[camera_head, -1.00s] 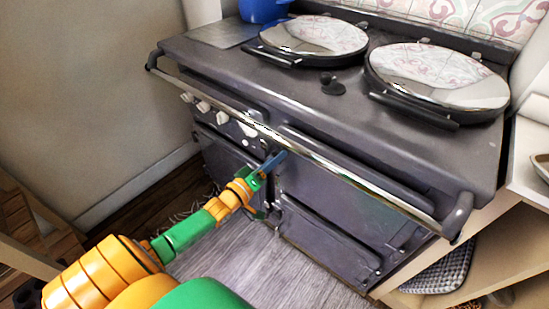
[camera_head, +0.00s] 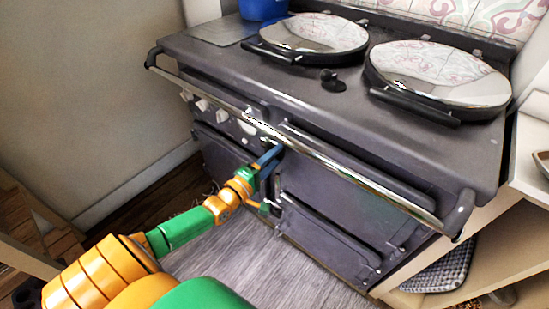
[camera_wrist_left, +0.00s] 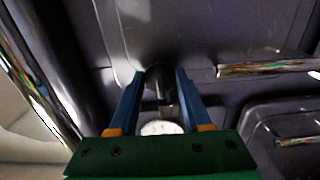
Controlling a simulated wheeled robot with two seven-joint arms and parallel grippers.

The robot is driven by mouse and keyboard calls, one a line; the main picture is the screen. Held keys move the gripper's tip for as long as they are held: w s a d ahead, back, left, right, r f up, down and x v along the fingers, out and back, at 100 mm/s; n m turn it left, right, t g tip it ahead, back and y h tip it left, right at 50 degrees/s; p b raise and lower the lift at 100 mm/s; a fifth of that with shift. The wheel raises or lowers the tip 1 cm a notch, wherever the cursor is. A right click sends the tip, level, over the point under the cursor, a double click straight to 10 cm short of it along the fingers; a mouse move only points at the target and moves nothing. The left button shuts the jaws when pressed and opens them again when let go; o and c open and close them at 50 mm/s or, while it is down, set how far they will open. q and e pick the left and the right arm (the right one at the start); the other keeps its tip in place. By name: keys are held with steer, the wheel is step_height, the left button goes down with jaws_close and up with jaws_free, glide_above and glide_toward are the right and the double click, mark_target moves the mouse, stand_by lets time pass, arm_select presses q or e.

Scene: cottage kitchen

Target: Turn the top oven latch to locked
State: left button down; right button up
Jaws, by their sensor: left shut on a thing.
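The dark grey range oven (camera_head: 330,192) stands ahead, with several doors in its front. My left gripper (camera_head: 273,152) is at the upper front, just under the chrome rail, near the edge of the upper right door. In the left wrist view its two blue fingers (camera_wrist_left: 162,92) are on either side of a small dark latch (camera_wrist_left: 156,75) with a metal stem. The gripper is shut on this latch. A round pale end piece (camera_wrist_left: 161,128) shows between the fingers. In the head view the latch is hidden behind the gripper. My right gripper is not in view.
The chrome rail (camera_head: 330,160) runs across the oven front, close above my left gripper. Two round lids (camera_head: 437,80) and a blue container (camera_head: 263,9) are on top. Wooden shelving (camera_head: 500,245) stands at the right. Floor (camera_head: 240,270) is clear before the oven.

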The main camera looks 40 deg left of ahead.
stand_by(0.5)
arm_select(q)
steer(key=shift+c, duration=1.7)
jaws_free()
steer(key=s+p, duration=0.1)
steer(key=s, duration=0.6)
steer(key=shift+a, duration=0.3)
